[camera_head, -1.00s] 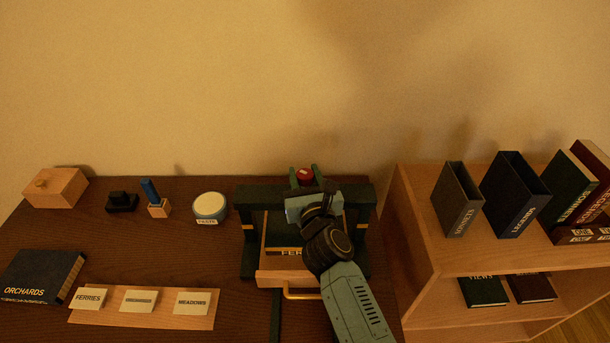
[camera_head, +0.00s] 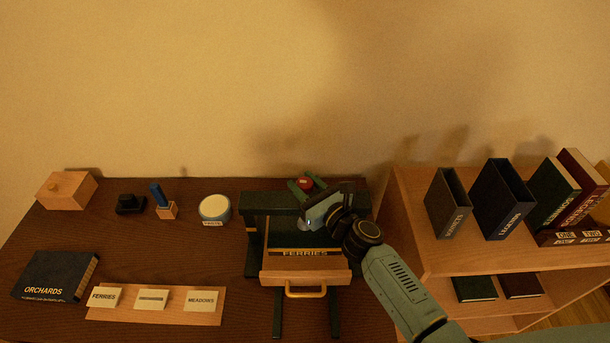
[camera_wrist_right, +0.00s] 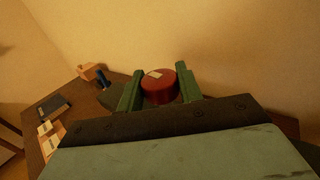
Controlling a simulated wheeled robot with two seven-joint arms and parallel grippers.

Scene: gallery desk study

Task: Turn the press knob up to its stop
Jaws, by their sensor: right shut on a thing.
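The press (camera_head: 256,200) is a dark green frame on the desk, with a red knob (camera_head: 306,183) on its top. In the right wrist view the knob (camera_wrist_right: 158,87) is a red cylinder with a small pale mark on its top. My right gripper (camera_head: 304,184) is at the knob, with its green fingers on either side of it, shut on it. The fingers also show in the right wrist view (camera_wrist_right: 160,89). A wooden drawer-like tray (camera_head: 304,277) with a brass handle sits in the press, with a book marked FERRIES (camera_head: 306,253) in it. My left gripper is out of view.
Left of the press are a paste tin (camera_head: 214,208), a blue-handled tool (camera_head: 158,195), a black stamp-like item (camera_head: 130,204) and a wooden box (camera_head: 67,190). The ORCHARDS book (camera_head: 55,277) and label board (camera_head: 210,317) lie in front. A bookshelf (camera_head: 420,230) stands close on the right.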

